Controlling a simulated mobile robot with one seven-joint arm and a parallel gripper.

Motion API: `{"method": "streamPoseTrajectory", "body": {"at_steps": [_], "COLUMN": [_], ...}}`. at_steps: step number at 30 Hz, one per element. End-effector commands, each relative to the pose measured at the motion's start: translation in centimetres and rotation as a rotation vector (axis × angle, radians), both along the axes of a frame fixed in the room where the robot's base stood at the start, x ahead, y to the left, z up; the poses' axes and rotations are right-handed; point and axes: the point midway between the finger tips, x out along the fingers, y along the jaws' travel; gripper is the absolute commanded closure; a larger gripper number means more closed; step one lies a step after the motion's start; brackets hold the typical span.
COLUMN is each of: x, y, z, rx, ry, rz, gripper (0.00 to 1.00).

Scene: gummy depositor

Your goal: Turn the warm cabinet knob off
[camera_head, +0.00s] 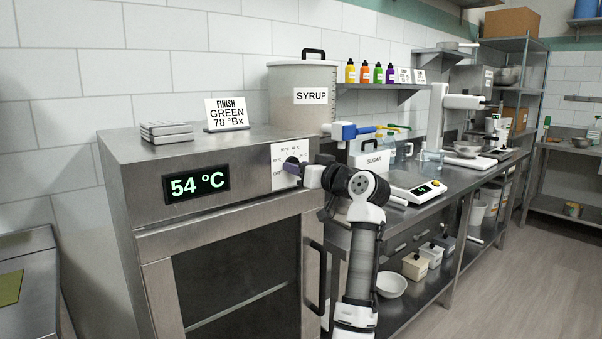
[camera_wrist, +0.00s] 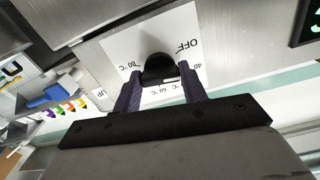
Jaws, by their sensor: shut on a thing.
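The warm cabinet (camera_head: 220,225) stands at the left front, with a green display (camera_head: 196,183) reading 54 °C. To the right of the display is a white dial plate (camera_head: 279,157) with OFF and temperature marks; it also fills the middle of the wrist view (camera_wrist: 118,52). The dark knob (camera_wrist: 158,68) sits on this plate, between the purple-grey fingers of my gripper (camera_wrist: 160,84). My gripper (camera_head: 294,168) is shut on the knob, one finger on each side. Which mark the knob points to I cannot tell.
A SYRUP container (camera_head: 302,78), a FINISH GREEN sign (camera_head: 226,114) and stacked trays (camera_head: 166,132) stand behind or on the cabinet. A scale (camera_head: 418,191) and a SUGAR box (camera_head: 373,161) are on the bench to the right.

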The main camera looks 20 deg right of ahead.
Motion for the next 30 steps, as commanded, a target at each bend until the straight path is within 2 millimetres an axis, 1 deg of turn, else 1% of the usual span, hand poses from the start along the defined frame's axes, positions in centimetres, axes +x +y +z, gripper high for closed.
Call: {"method": "streamPoseTrajectory", "body": {"at_steps": [1,9,15,21,30], "x": [0.04,0.02,0.03,0.04,0.04], "y": [0.01,-0.01,-0.03,-0.05,-0.04], "z": [-0.47,-0.37,-0.38,-0.34,-0.29], "rx": [-0.041,-0.260,-0.382,-0.460,-0.501], "ry": [-0.009,-0.089,-0.134,-0.161,-0.177], "rz": [0.002,0.003,0.002,0.003,0.002], "gripper": [0.81,0.81,0.81,0.81,0.81]}}
